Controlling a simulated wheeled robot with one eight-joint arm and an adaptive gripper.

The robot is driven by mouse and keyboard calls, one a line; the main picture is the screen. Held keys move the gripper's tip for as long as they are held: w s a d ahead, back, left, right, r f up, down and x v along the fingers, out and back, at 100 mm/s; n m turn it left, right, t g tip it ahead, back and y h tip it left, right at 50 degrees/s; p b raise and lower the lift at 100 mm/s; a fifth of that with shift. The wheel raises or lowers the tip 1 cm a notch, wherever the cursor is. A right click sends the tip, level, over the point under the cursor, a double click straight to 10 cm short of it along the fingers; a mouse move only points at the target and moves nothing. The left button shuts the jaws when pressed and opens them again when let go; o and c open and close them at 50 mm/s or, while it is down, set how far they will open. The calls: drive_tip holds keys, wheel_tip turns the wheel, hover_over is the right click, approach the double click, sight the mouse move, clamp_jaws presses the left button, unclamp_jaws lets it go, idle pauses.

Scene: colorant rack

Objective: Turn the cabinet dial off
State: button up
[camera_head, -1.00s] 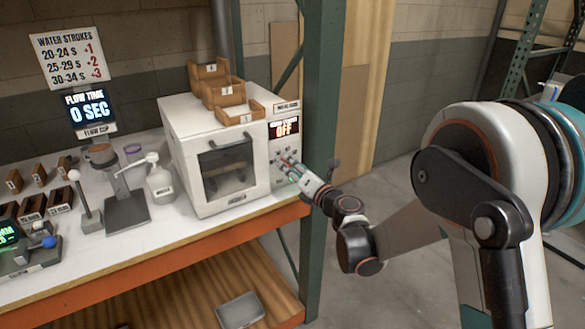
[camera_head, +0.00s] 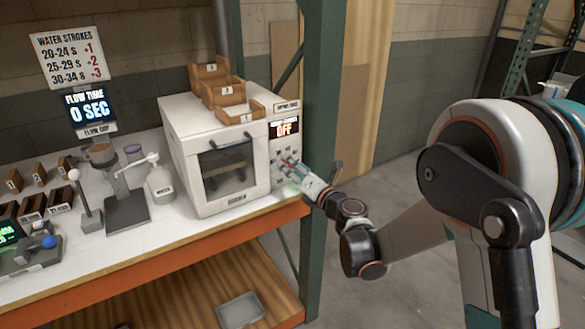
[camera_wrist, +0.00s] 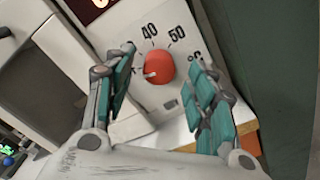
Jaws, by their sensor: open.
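The white cabinet (camera_head: 235,185) stands on the bench with a dark window in its door. My gripper (camera_wrist: 163,88) is open, with one teal-padded finger to the left of the dial and the other to the right. Both fingers look apart from the dial. In the head view my gripper (camera_head: 290,166) is at the panel and hides the dial.
Wooden trays (camera_head: 226,92) sit on top of the cabinet. A green rack post (camera_head: 322,130) stands just right of the panel, close to my wrist. A white pump bottle (camera_head: 160,182) and a stand (camera_head: 126,212) are left of the cabinet.

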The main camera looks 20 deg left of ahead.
drive_tip(key=v, duration=1.1)
